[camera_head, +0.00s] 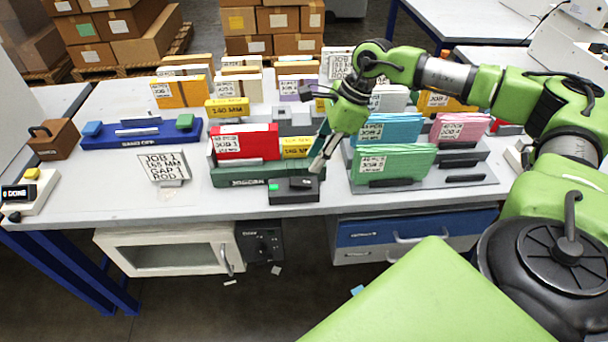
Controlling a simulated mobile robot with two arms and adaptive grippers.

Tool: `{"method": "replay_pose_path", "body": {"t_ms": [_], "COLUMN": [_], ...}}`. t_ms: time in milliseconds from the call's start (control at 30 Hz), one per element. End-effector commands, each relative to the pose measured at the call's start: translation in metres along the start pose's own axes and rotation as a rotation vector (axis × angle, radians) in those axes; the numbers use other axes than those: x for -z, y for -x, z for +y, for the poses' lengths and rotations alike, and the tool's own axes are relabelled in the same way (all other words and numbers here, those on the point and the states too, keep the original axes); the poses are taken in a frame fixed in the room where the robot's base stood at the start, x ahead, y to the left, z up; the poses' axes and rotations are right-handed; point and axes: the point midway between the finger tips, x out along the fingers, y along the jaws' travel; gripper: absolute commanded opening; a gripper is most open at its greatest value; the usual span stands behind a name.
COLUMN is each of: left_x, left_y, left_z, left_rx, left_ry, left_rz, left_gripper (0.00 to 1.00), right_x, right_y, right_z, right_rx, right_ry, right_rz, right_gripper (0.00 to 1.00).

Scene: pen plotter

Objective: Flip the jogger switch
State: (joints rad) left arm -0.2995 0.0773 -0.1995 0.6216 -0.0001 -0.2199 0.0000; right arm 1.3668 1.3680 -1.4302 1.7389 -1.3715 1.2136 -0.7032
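The jogger (228,179) is a dark green tray with its name on the front, standing at the front middle of the table. A red block (262,143) labelled JOB 1 and a yellow block (297,149) stand in it. A black switch box (294,196) with a small green light sits at its front right, by the table edge. My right gripper (318,165) points down just above the right side of this box, with a small gap seeming to show. The fingers overlap in this view, so their opening is unclear. My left gripper is out of view.
A white JOB 1 card (163,168) stands left of the jogger. A blue tray (110,139) is behind it. A grey rack (420,191) with teal, green and pink folders stands close to the right.

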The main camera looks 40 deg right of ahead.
Motion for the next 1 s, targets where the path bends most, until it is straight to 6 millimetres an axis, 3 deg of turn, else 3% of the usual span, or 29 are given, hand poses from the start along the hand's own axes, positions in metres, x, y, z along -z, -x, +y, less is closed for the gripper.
{"method": "replay_pose_path", "body": {"t_ms": [200, 400, 800, 900, 1000], "left_x": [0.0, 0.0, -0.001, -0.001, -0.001], "left_y": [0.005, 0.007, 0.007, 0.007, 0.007], "left_z": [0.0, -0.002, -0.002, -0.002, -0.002], "left_rx": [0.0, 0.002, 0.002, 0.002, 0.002], "left_ry": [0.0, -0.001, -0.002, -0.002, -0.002], "left_rz": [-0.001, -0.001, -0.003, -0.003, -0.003], "left_gripper": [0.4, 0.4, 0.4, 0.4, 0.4], "right_x": [-0.001, -0.001, -0.001, -0.001, -0.001], "right_y": [-0.045, -0.071, -0.079, -0.079, -0.079], "right_z": [0.0, 0.0, 0.0, 0.0, 0.0], "right_rx": [-0.002, -0.001, 0.001, 0.001, 0.001], "right_ry": [0.0, -0.001, -0.002, -0.001, -0.001], "right_rz": [0.0, 0.0, -0.002, -0.002, -0.002], "right_gripper": [0.28, 0.28, 0.28, 0.04, 0.0]}}
